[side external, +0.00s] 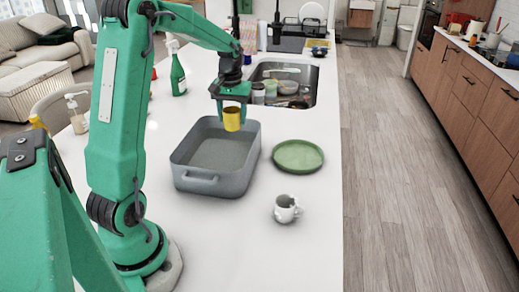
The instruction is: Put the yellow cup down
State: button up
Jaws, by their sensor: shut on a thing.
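The yellow cup (232,121) is small and hangs upright between the fingers of my gripper (231,106). My gripper points down and is shut on the cup. In the picture the cup overlaps the back part of a grey roasting pan (198,182). It appears to be held above the pan, apart from its floor. The pan stands on the white counter (245,245) and looks empty. The far side of the cup is hidden.
A green plate (298,155) lies right of the pan. The sink (285,83) behind holds several dishes. A green spray bottle (177,70) and a soap dispenser (76,114) stand at left. The front counter is clear.

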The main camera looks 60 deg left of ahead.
jog(key=w+d+f, duration=0.2)
jog(key=w+d, duration=1.5)
jog(key=d, duration=0.3)
send_over(298, 155)
notch_tip(298, 155, down, 8)
jog(key=shift+d+r, duration=0.1)
jog(key=shift+r, duration=0.15)
jog(key=shift+f, duration=0.1)
jog(key=shift+f, duration=1.9)
jog(key=shift+f, duration=0.1)
jog(key=o, duration=1)
